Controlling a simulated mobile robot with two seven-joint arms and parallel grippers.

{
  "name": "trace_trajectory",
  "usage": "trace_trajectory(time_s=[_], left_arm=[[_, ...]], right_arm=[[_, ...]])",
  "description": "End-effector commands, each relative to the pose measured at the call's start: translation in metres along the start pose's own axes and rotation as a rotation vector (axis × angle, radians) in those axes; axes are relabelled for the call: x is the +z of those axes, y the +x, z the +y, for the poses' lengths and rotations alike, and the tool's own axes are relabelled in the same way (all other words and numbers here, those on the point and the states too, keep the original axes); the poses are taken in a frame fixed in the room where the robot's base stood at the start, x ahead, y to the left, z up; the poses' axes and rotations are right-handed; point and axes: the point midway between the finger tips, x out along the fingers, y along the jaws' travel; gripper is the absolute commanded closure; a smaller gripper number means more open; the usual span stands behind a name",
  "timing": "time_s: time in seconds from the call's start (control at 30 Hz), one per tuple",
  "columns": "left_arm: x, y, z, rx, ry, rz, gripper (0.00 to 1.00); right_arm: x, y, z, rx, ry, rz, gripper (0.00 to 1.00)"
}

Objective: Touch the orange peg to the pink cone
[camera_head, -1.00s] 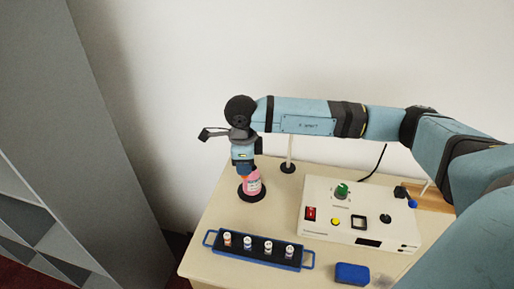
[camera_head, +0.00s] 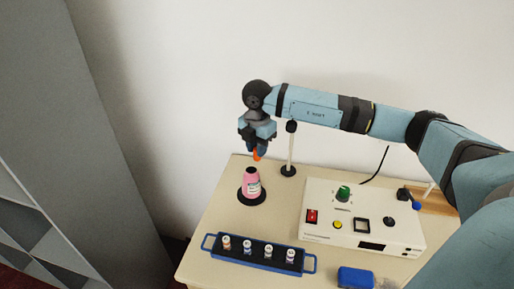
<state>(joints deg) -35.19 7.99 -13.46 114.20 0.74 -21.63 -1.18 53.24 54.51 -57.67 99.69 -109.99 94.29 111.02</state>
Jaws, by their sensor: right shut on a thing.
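The pink cone (camera_head: 251,180) stands upright on a round black base on the table's back left part. It carries a pale label. My right gripper (camera_head: 257,150) is shut on the orange peg (camera_head: 257,155), whose tip shows below the fingers. In the picture the peg is just above the cone's top and slightly to its right, with a small gap between them. My left gripper is not in view.
A blue tray (camera_head: 211,252) with several small capped vials stands at the table's front left. A white control box (camera_head: 321,232) with knobs and buttons is to the right. A thin post (camera_head: 291,152) rises behind the cone. A blue block (camera_head: 355,277) lies in front.

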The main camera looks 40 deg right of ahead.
Motion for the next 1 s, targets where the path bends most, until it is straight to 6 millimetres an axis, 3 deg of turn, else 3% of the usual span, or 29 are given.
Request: trace_trajectory(time_s=[0.63, 1.0], left_arm=[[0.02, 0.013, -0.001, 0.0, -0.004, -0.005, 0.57], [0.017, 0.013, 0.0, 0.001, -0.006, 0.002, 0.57]], right_arm=[[0.0, 0.038, -0.001, -0.001, 0.0, 0.0, 0.98], [0.0, 0.041, -0.001, 0.0, 0.0, 0.0, 0.98]])
